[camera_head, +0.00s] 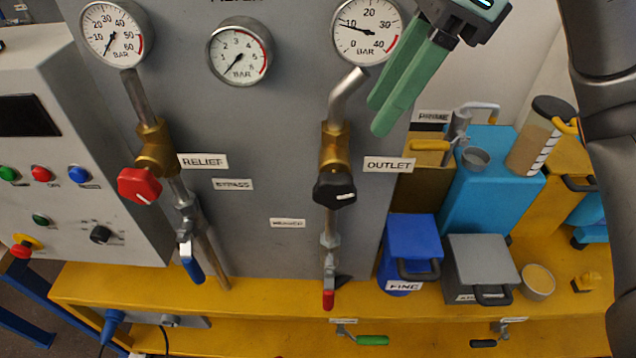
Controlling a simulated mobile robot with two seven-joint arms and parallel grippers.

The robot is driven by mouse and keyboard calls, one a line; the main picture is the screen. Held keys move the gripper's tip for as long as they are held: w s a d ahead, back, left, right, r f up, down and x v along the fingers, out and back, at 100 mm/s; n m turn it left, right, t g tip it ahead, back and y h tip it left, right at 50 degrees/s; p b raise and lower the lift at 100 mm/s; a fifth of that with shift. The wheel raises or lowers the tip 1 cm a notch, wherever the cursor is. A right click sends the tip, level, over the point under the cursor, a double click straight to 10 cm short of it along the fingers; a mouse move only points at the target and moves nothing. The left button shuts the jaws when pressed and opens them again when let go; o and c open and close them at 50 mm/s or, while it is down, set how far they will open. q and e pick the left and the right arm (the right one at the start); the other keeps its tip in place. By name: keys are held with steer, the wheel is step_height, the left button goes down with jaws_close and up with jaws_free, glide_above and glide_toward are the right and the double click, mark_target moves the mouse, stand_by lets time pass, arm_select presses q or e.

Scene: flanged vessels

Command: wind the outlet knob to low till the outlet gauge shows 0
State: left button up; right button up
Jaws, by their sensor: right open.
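The outlet knob (334,189) is black with a white mark towards its right side. It sits on a brass valve body (335,150), left of and below the OUTLET label (389,164). The outlet gauge (375,40) is above it, its top cut by the frame; its needle points left, close to the 10 mark, not at 0. My right gripper (379,118) has green fingers pointing down and left. It is open and empty, above and right of the knob and apart from it, just right of the gauge. My left gripper is not in view.
A red relief knob (139,185) stands to the left. Blue-handled (192,268) and red-handled (328,299) valves hang below. A blue FINE bin (411,240) and grey bin (480,262) stand on the yellow bench (270,292). The panel in front of the outlet knob looks clear.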

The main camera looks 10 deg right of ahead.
mark_target(338, 175)
steer(key=x, duration=1.2)
steer(key=shift+w+a+f, duration=0.1)
steer(key=shift+f, duration=0.2)
steer(key=shift+c, duration=0.3)
jaws_close()
